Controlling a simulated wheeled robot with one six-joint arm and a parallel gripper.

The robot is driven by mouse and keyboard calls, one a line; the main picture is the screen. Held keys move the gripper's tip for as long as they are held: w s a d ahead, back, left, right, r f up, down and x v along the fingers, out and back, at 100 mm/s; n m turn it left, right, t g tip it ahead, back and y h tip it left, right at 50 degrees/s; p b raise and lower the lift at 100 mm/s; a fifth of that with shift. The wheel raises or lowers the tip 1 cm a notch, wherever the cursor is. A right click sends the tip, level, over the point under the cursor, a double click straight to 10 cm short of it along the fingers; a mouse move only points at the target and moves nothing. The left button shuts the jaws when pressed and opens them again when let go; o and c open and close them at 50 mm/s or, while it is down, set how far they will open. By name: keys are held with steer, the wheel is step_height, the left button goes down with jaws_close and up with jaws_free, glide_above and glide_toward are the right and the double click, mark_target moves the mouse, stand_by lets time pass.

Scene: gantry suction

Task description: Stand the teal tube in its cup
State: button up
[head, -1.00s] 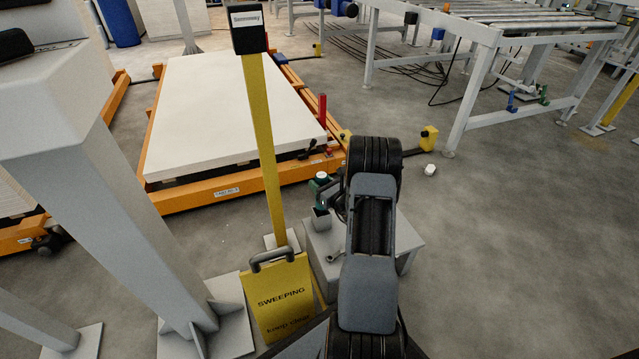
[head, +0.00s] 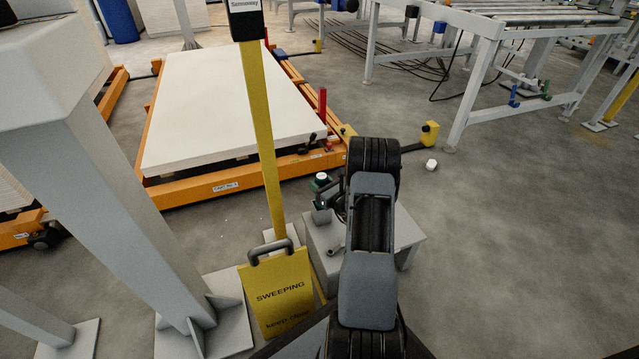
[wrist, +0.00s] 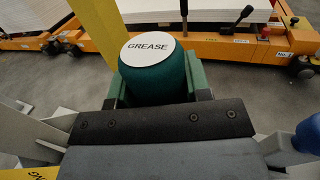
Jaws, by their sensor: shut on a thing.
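The teal tube (head: 321,180) has a white top, which reads GREASE in the wrist view. It stands roughly upright in my gripper (head: 328,190). In the wrist view the tube (wrist: 158,75) sits between the green fingers, which are shut on it. A grey cup (head: 322,216) stands at the left back of the small grey table (head: 395,232), just below the tube in the head view. The fingers and tube cover the space between them, so I cannot tell whether the tube's lower end is inside the cup. The cup is hidden in the wrist view.
A yellow post (head: 264,140) and a yellow sweeping sign (head: 280,295) stand close left of the table. An orange cart (head: 225,188) with a white slab is behind. A small grey tool (head: 335,245) lies on the table. Open floor is to the right.

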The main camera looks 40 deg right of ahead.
steer(key=shift+f, duration=0.2)
steer(key=o, duration=1.1)
steer(key=shift+f, duration=0.1)
steer(key=s+p, duration=0.4)
steer(key=s, duration=0.9)
steer(key=shift+s+d, duration=0.4)
steer(key=a+r+n+g+y+p, duration=0.6)
steer(key=a+r+n+p, duration=0.5)
steer(key=r, duration=0.6)
steer(key=a+r+n+g+y+p, duration=0.5)
steer(key=a+r+n+g+p, duration=0.25)
steer(key=a+r, duration=0.65)
steer(key=s+r+n+h+p, duration=0.3)
steer(key=r+n+h+p, duration=0.1)
steer(key=r, duration=0.6)
steer(key=s+a+r+n+h+p, duration=0.1)
steer(key=s+r+n+h+p, duration=0.2)
steer(key=r+n+p, duration=0.4)
steer(key=s+a+r+n+g+h+p, duration=0.1)
steer(key=s+r+n+h+p, duration=0.3)
steer(key=r, duration=0.8)
steer(key=n+p, duration=0.2)
steer(key=p, duration=0.2)
steer(key=shift+r+h+p, duration=0.35)
steer(key=shift+h+p, duration=0.05)
